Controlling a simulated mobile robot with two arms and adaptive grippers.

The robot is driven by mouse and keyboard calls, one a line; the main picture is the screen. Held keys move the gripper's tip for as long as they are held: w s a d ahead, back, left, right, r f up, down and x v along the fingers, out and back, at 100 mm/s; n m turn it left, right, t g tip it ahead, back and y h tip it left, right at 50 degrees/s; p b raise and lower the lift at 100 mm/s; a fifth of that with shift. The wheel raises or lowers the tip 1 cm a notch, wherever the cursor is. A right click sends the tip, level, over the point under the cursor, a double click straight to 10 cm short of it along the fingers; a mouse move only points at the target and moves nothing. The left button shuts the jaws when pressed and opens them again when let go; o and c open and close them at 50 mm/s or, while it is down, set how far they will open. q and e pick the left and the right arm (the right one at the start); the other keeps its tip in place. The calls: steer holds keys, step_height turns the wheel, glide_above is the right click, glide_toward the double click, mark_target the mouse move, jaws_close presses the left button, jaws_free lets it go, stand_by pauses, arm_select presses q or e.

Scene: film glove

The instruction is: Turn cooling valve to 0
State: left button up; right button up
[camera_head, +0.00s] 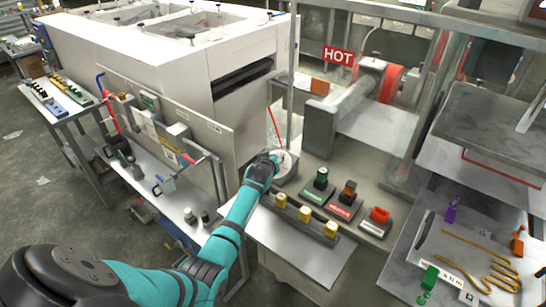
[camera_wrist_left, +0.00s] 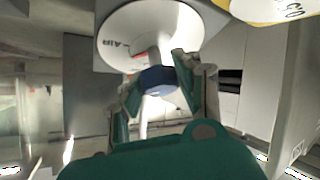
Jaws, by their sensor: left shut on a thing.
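A round white dial (camera_head: 287,163) stands at the middle of the machine, with a thin red line rising beside it. In the left wrist view the same white dial (camera_wrist_left: 184,30) carries lettering that looks like "AIR". My left gripper (camera_head: 272,160) reaches the dial's left side and partly covers it. In the left wrist view my left gripper (camera_wrist_left: 160,82) is shut on a dark blue knob (camera_wrist_left: 157,78) in front of the dial, which I take to be the cooling valve's handle. The valve's setting is not readable. My right gripper is not in view.
Green (camera_head: 320,178), dark orange (camera_head: 349,189) and red (camera_head: 379,215) controls stand to the right. A red "HOT" sign (camera_head: 338,55) hangs behind. A tray with coloured parts (camera_head: 420,219) is at the right.

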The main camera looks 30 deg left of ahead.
arm_select(q)
steer(key=shift+d+f+n+g+y+b, duration=0.2)
steer(key=shift+n+g+y+b, duration=0.3)
steer(key=shift+n, duration=0.6)
steer(key=n+g+b, duration=0.1)
steer(key=n+b, duration=0.2)
steer(key=n+g+y+b, duration=0.1)
steer(key=n+g+b, duration=0.1)
steer(key=n+b, duration=0.1)
steer(key=shift+a+f+g+y+b, duration=0.1)
steer(key=shift+a+g+y+b, duration=0.05)
steer(key=shift+g+y+b, duration=0.15)
steer(key=shift+r+n+g+b, duration=0.2)
steer(key=shift+n+g+b, duration=0.5)
steer(key=shift+n+b, duration=0.45)
steer(key=shift+s+a, duration=0.1)
steer(key=o, duration=1.2)
steer(key=shift+r, duration=0.1)
